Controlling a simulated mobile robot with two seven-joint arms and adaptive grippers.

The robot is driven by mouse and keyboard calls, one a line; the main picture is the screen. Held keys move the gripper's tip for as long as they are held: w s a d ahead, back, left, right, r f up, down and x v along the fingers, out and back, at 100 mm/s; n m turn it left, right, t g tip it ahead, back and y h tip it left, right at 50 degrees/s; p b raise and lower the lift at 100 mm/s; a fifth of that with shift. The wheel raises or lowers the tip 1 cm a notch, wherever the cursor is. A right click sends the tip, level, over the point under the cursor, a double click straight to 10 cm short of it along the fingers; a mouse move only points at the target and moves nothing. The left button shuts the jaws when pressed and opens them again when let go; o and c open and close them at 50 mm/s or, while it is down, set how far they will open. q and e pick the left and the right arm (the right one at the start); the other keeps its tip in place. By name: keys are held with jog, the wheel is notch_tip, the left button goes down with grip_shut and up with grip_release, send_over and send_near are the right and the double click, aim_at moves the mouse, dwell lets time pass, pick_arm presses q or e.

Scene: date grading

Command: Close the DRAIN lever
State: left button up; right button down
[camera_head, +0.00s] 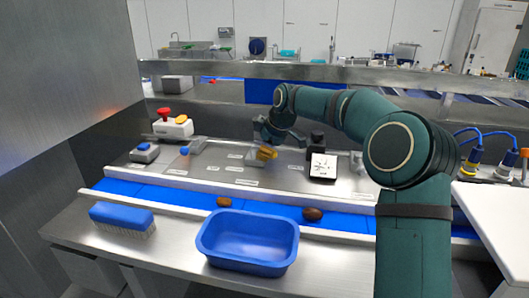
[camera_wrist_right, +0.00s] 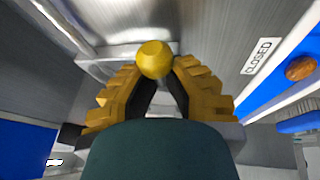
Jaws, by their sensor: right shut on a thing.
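A lever with a round yellow knob (camera_wrist_right: 154,60) stands on the grey steel panel (camera_head: 215,176). I cannot read the word DRAIN on any label. My right gripper (camera_head: 266,153) reaches down to the panel's middle, and its yellow fingers (camera_wrist_right: 155,70) are shut on the knob in the right wrist view. The fingers hide most of the lever in the head view. A white CLOSED label (camera_wrist_right: 258,56) lies to the right of the knob in the wrist view. My left gripper is not in view.
A blue belt (camera_head: 180,195) carrying brown dates (camera_head: 312,213) runs in front of the panel. A blue tub (camera_head: 248,240) and a blue brush (camera_head: 122,216) are nearer.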

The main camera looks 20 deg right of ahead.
aim_at(258, 162)
jog(key=m, duration=0.1)
jog(key=m+h, duration=0.1)
jog(key=s+m, duration=0.1)
jog(key=shift+a+f+m+h+b, duration=0.1)
jog(key=shift+a+m+h+b, duration=0.2)
jog(key=shift+m+h, duration=0.1)
jog(key=m, duration=0.2)
jog(key=a+m+h, duration=0.1)
jog(key=m+h, duration=0.1)
jog(key=m, duration=0.1)
jog(key=shift+s+a+m, duration=0.1)
jog(key=shift+a+m, duration=0.15)
jog(key=shift+m, duration=0.05)
jog(key=m, duration=0.1)
jog(key=a+m+g+h, duration=0.1)
jog(key=m, duration=0.1)
jog(key=shift+m+h+p, duration=0.3)
jog(key=shift+p, duration=0.05)
jog(key=shift+w+a+f+m+g+h+p, duration=0.1)
jog(key=shift+a+m+g+h+p, duration=0.15)
jog(key=shift+m, duration=0.45)
jog(key=shift+w+a+m+g+h+p, duration=0.1)
jog(key=shift+m+g+p, duration=0.1)
jog(key=shift+m+p, duration=0.35)
jog(key=shift+w+a+f+m+g+h+p, duration=0.15)
jog(key=shift+a+m+g, duration=0.1)
jog(key=shift+m, duration=0.6)
